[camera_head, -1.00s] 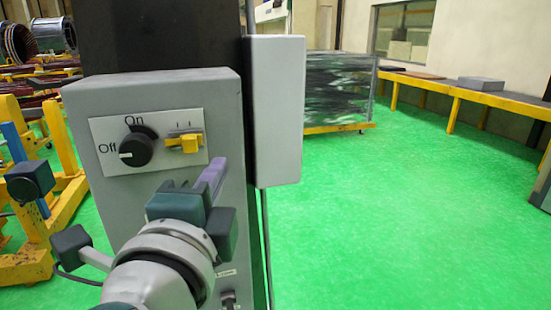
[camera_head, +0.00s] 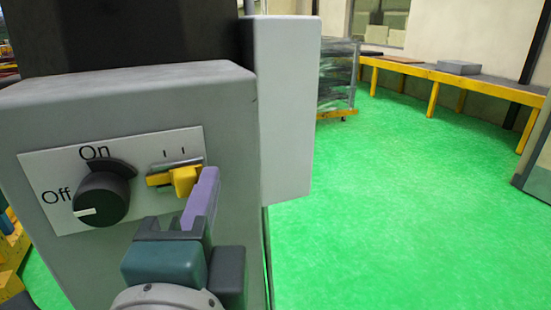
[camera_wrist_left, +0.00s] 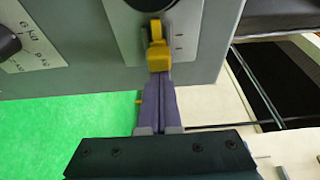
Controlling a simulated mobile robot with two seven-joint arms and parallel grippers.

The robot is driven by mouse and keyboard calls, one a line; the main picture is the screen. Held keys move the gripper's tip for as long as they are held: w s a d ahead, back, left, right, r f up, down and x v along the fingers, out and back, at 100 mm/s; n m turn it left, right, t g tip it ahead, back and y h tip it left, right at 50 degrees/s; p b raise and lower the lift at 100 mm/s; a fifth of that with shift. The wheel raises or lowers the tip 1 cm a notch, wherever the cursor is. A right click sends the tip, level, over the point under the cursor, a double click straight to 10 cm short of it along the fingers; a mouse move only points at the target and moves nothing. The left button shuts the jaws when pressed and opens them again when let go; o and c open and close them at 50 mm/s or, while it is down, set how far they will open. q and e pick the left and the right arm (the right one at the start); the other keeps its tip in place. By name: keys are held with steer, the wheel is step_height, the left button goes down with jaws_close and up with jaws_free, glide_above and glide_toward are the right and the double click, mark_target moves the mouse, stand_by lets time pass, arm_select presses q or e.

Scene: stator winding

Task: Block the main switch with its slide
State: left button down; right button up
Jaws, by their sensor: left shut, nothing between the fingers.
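The main switch (camera_head: 101,198) is a black rotary knob on a white plate marked On and Off; its white mark points down-left, on the Off side. It is partly cut off at the top of the left wrist view (camera_wrist_left: 150,4). The yellow slide (camera_head: 182,180) sits in a slot right of the knob, towards its left end. It also shows in the left wrist view (camera_wrist_left: 158,57). My left gripper (camera_head: 208,174) is shut and empty, its purple fingertips right at the slide's tab. I cannot tell whether they touch. My right gripper is not in view.
The grey switch box (camera_head: 150,85) carries the plate. A light grey box (camera_head: 288,110) stands out at its right side. Green floor (camera_head: 400,210) is clear to the right, with a yellow-framed bench (camera_head: 432,75) along the wall.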

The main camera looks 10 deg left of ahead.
arm_select(q)
steer(key=shift+d, duration=0.1)
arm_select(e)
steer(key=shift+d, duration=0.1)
arm_select(q)
steer(key=shift+s+a, duration=0.65)
steer(key=shift+a, duration=0.3)
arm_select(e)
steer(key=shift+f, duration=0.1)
